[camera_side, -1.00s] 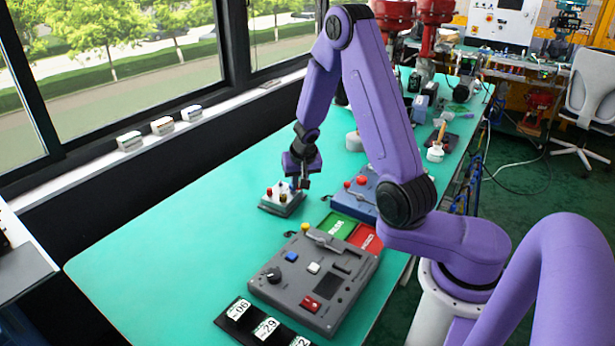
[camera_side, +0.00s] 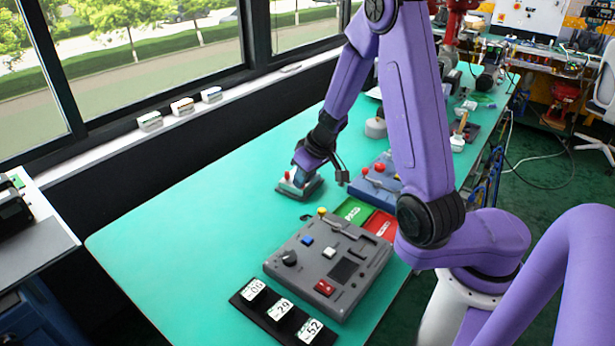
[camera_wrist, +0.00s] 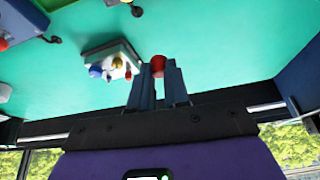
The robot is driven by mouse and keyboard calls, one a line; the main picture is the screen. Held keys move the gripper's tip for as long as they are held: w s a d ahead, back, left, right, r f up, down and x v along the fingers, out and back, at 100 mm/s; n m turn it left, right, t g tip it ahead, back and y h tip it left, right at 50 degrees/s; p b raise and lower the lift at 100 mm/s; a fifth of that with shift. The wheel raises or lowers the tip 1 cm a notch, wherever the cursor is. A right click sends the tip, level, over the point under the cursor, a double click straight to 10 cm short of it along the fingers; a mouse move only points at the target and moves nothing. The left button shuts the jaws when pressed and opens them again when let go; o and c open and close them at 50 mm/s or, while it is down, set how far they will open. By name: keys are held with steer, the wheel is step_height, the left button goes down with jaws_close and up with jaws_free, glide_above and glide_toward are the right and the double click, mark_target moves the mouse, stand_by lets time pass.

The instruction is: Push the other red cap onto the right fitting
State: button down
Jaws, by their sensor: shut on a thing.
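A small grey fixture block (camera_wrist: 108,52) sits on the green table and shows in the wrist view left of my gripper. A brass fitting (camera_wrist: 117,62) and a blue round part (camera_wrist: 95,71) stand on it. My gripper (camera_wrist: 158,72) is shut on a red cap (camera_wrist: 158,64), held between the fingertips beside the block and apart from it. In the side view the block (camera_side: 299,188) is partly hidden by my gripper (camera_side: 306,166), and a red part (camera_side: 294,169) shows there. I cannot tell which fitting is the right one.
A grey control panel (camera_side: 318,290) with a yellow-knobbed lever stands in front. A blue box with red knobs (camera_side: 372,190) and green and red pads (camera_side: 352,210) lie close to the right of the block. The table to the left is clear.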

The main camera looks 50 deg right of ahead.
steer(key=w+d+f, duration=0.3)
steer(key=w+d, duration=1.2)
steer(key=d, duration=0.2)
steer(key=shift+w+d+f, duration=0.1)
steer(key=shift+f, duration=1.35)
steer(key=shift+d+f, duration=0.1)
steer(key=shift+f, duration=1.35)
steer(key=shift+f, duration=0.8)
steer(key=c, duration=1)
jaws_free()
